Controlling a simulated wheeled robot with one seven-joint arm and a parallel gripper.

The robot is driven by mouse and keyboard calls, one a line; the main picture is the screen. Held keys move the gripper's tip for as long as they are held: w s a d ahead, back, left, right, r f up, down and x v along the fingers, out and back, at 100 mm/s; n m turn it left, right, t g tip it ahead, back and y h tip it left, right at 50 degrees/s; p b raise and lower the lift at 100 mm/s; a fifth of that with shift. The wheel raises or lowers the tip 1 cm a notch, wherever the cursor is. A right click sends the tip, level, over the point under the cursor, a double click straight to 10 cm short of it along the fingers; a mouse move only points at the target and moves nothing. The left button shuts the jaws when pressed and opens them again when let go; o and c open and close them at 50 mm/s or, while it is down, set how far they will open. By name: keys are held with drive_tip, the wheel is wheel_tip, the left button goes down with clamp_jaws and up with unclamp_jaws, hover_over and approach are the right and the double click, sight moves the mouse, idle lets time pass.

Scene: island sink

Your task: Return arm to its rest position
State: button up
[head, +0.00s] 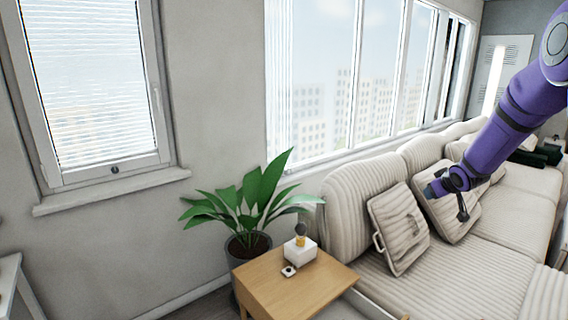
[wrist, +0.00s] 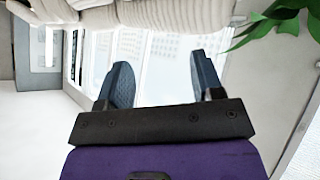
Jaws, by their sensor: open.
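My purple arm reaches in from the right edge of the head view. My gripper (head: 446,191) is in front of the striped sofa's back cushions in that picture. In the wrist view my gripper (wrist: 163,75) shows two dark fingers spread apart, with nothing between them. Behind the fingers are the bright window and, at the top, the sofa.
A striped sofa (head: 395,290) with loose cushions (head: 398,228) runs along the window wall. A wooden side table (head: 290,288) holds a small white box (head: 300,250) and a small item. A potted plant (head: 248,205) stands behind the table.

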drive_tip(key=s+a+r+m+g+h, duration=0.1)
drive_tip(key=s+a+r, duration=0.3)
drive_tip(key=s+r, duration=0.45)
drive_tip(key=s+a+r+m+g, duration=0.1)
drive_tip(key=s+a+r, duration=0.4)
drive_tip(key=s+r, duration=0.4)
drive_tip(key=s+a+g, duration=0.1)
drive_tip(key=s+a, duration=0.2)
drive_tip(key=s, duration=0.7)
drive_tip(key=s+a+m+g+y, duration=0.1)
drive_tip(key=s+a, duration=0.2)
drive_tip(key=s, duration=0.7)
drive_tip(key=s+a+g+y, duration=0.1)
drive_tip(key=s+a, duration=0.2)
drive_tip(key=s, duration=0.7)
drive_tip(key=shift+a+r, duration=0.25)
drive_tip(key=shift+r, duration=0.05)
